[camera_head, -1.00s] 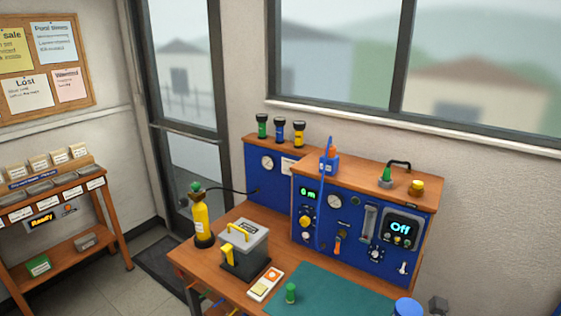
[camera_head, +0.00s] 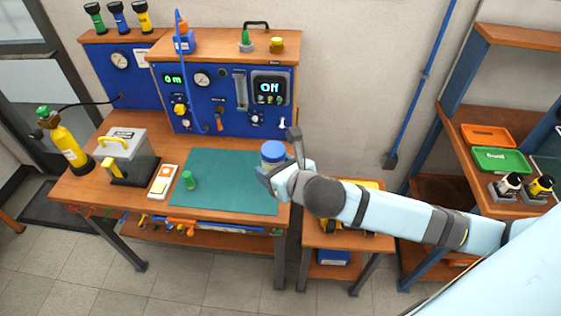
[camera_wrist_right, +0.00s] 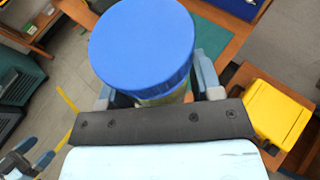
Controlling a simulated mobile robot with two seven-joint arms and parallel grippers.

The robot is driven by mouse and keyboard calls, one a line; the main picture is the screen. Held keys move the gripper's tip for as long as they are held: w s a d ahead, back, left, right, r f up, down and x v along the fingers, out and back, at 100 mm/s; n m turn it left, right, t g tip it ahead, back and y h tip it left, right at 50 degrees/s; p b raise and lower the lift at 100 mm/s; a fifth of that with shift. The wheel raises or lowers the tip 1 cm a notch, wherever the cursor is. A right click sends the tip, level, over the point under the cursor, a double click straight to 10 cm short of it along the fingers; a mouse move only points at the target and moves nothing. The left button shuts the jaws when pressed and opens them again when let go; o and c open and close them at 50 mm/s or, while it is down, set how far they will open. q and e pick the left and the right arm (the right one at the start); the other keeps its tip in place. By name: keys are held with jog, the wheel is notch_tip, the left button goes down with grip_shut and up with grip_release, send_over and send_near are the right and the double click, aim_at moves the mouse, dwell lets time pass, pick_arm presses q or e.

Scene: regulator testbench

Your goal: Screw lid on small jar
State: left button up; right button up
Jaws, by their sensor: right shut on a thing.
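The small jar (camera_head: 270,164) has clear walls and a wide blue lid (camera_head: 273,149) on top. It is at the right edge of the green mat (camera_head: 228,175). My right gripper (camera_head: 266,171) is around the jar below the lid. In the right wrist view the gripper (camera_wrist_right: 155,88) is shut on the jar (camera_wrist_right: 165,98), one finger on each side. The blue lid (camera_wrist_right: 142,42) hides most of the jar there. I cannot tell how tightly the lid sits. Light-blue and dark parts at the lower left of that view look like my left gripper (camera_wrist_right: 30,155); its jaws are unclear.
The blue test panel (camera_head: 205,100) stands behind the mat. A grey box (camera_head: 127,155) and a yellow bottle (camera_head: 66,143) are farther left. A shelf with an orange bin (camera_head: 488,136) is at the right. The mat's middle is clear.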

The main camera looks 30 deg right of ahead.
jog(key=shift+w+f+n+y, duration=0.2)
jog(key=shift+w+n+y, duration=0.05)
jog(key=shift+n+y, duration=0.05)
jog(key=shift+w+a+n+y, duration=0.1)
jog(key=shift+a+n+y, duration=0.2)
jog(key=shift+a+y, duration=0.15)
jog(key=w+a+f+n+g+y, duration=0.2)
jog(key=w+a+n+g+y, duration=0.1)
jog(key=a+n+g, duration=0.3)
jog(key=w+a+f+n+g+y, duration=0.3)
jog(key=a+n+g+y, duration=0.3)
jog(key=a+n, duration=0.2)
jog(key=shift+w+a+f, duration=0.2)
jog(key=shift+w+f, duration=0.1)
jog(key=shift+w, duration=0.35)
jog(key=shift+y, duration=0.25)
